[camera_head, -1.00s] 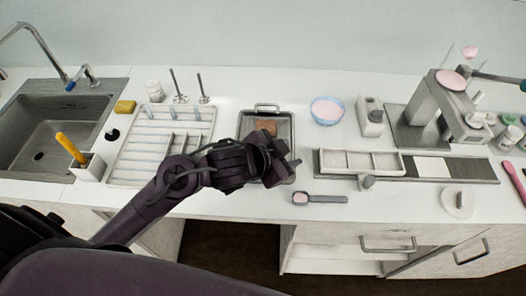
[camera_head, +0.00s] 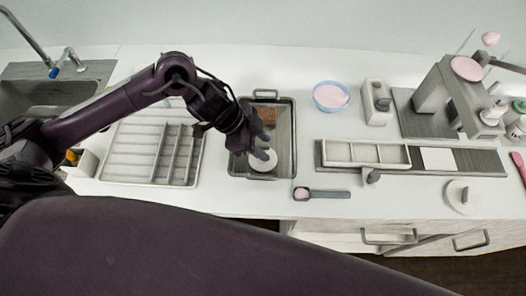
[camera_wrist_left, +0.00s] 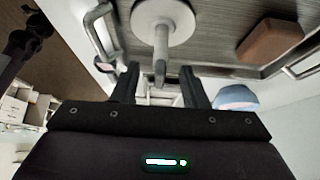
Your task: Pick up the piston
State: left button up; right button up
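The piston, a white disc with a short stem, is in the grey tray (camera_head: 237,163) in the head view, its disc (camera_head: 263,161) partly behind my left gripper (camera_head: 262,146). In the left wrist view the piston's disc (camera_wrist_left: 168,14) and its grey-tipped stem show large, with the stem pointing toward the gap between my open left fingers (camera_wrist_left: 160,84). The fingers stand apart on both sides of the stem tip and hold nothing. I cannot tell how deep the tip is between them. My right gripper is not in view.
A brown block (camera_head: 267,116) lies in the same tray, also in the wrist view (camera_wrist_left: 270,40). A ribbed white rack (camera_head: 135,150) stands left. A grey scoop (camera_head: 322,193), a blue-rimmed bowl (camera_head: 331,97) and a three-part mould (camera_head: 366,153) are to the right.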

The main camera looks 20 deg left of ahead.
pick_arm(q)
jog(key=shift+w+d+f, duration=0.1)
jog(key=shift+d+f, duration=0.3)
jog(key=shift+f, duration=0.15)
jog(key=shift+w+d+f, duration=0.1)
jog(key=shift+d+f, duration=0.2)
jog(key=shift+f, duration=0.2)
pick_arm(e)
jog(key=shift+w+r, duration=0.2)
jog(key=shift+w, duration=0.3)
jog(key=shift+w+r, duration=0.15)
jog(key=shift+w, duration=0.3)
pick_arm(q)
grip_shut()
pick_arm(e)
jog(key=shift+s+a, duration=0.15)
pick_arm(q)
jog(key=shift+r, duration=0.1)
jog(key=shift+r, duration=0.5)
notch_tip(320, 180, up, 19)
jog(key=p, duration=0.1)
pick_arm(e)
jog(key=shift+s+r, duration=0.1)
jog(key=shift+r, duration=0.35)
